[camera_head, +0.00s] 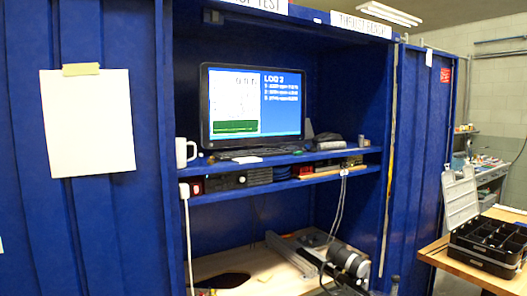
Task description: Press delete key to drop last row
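A black monitor (253,105) stands on a blue shelf inside the blue cabinet. A dark flat shape (238,154), which looks like a keyboard, lies on the shelf in front of the monitor. Single keys, and so the delete key, are too small to make out. Neither of my grippers is in view.
A white mug (185,153) stands left of the monitor. A small white item (247,159) lies at the shelf's front. A lower shelf holds dark boxes. Motor-like hardware (348,262) sits below right. An open black organizer case (490,240) rests on a wooden table at right.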

